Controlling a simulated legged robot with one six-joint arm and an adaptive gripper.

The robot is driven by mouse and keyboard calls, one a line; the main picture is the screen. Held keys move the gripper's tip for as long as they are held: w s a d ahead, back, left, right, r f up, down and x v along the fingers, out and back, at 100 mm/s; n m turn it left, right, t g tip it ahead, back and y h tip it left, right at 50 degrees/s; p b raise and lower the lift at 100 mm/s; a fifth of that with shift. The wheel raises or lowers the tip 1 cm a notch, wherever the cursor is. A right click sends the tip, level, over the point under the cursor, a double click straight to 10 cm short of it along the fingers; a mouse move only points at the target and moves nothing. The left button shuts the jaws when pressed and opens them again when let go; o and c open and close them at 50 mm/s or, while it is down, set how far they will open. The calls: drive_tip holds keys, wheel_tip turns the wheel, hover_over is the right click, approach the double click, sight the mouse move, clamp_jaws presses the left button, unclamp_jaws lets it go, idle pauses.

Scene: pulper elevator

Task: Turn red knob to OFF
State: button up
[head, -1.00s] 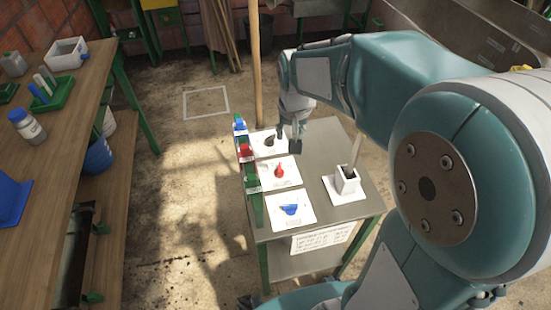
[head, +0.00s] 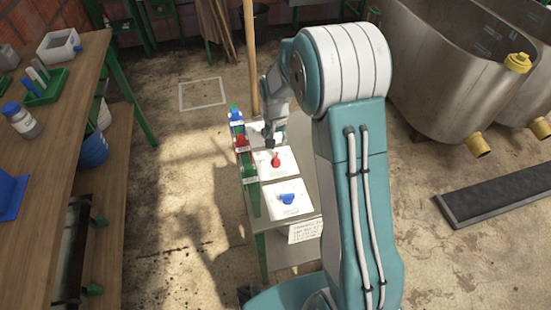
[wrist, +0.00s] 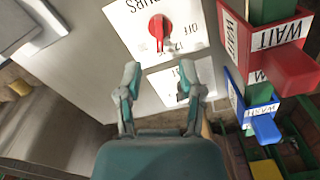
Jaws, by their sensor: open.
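The red knob (head: 276,161) sits on the middle white plate (head: 289,167) of the small table. In the wrist view the red knob (wrist: 157,27) is at the top centre, its narrow end pointing down the picture. The word OFF is printed to its right on the plate (wrist: 125,22). My gripper (wrist: 160,68) is open and empty, its fingertips short of the knob in the picture. In the head view my gripper (head: 270,142) is just beyond the red knob, over the far plate. A black knob (wrist: 182,90) shows partly between the fingers.
A blue knob (head: 287,199) sits on the near plate. Blue, red and green holders (head: 243,146) line the table's left edge, and a red WAIT block (wrist: 284,66) stands close right of my gripper. My arm hides the table's right side.

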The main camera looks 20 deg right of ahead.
sight(276, 159)
wheel_tip(276, 159, down, 9)
drive_tip(key=shift+f, duration=0.1)
idle(0.3)
clamp_jaws()
